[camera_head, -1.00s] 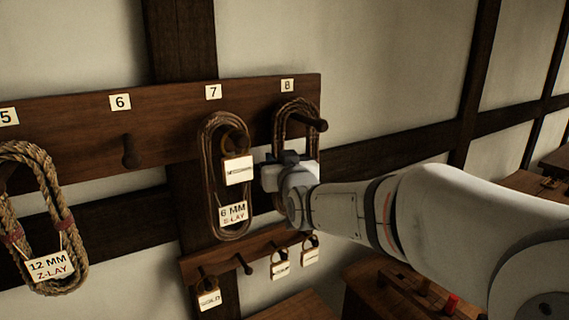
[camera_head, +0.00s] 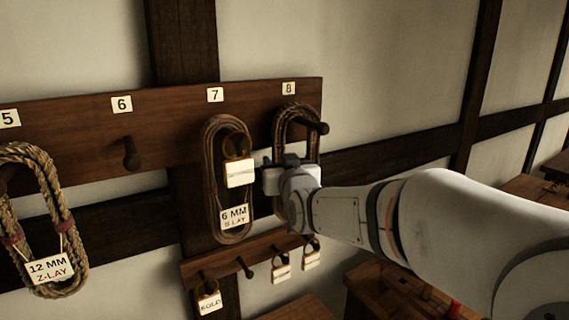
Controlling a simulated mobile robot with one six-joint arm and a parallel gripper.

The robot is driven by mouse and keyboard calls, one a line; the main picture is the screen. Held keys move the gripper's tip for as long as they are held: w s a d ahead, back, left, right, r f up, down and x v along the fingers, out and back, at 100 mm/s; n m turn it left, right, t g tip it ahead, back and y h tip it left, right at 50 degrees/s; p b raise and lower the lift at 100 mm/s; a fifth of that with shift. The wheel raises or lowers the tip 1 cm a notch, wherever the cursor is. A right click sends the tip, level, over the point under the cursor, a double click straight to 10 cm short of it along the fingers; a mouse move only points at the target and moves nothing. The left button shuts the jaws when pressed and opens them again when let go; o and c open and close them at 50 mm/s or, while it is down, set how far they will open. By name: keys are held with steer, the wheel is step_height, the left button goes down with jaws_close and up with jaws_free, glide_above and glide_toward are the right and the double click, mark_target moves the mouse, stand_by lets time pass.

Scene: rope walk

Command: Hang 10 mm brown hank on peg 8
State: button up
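The brown hank (camera_head: 281,129) is a narrow upright loop at peg 8 (camera_head: 316,127), under the "8" label. Its top bend sits above the peg, and the peg's end sticks out in front of its right strand. The peg appears to pass through the loop; whether the rope rests on it is unclear. My gripper (camera_head: 284,168) is in front of the hank's lower part and hides it, along with any tag there. The fingers are mostly hidden behind the gripper body, so their opening and grip cannot be told.
A brown hank tagged 6 MM (camera_head: 209,185) hangs on peg 7, just left of my gripper. Peg 6 (camera_head: 131,154) is bare. A 12 MM hank (camera_head: 65,222) hangs at far left. A lower rail (camera_head: 222,264) holds several small tags. Benches stand at lower right.

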steer(key=shift+o, duration=1)
steer(key=shift+f, duration=0.1)
steer(key=shift+s, duration=0.15)
steer(key=b+v, duration=0.3)
steer(key=v, duration=0.5)
steer(key=s+d+f+m+g+h, duration=0.1)
steer(key=s+d+f+g+h, duration=0.1)
steer(key=s+d+f+g, duration=0.4)
steer(key=s+d+f+m+g+h, duration=0.1)
steer(key=s+d+f+h, duration=0.1)
steer(key=d+f, duration=0.5)
steer(key=s+d+f+m+g+h, duration=0.1)
steer(key=s+d+f+g, duration=0.3)
steer(key=s+f+g, duration=0.3)
steer(key=s+f, duration=0.3)
steer(key=s, duration=0.4)
steer(key=shift+m+h, duration=0.4)
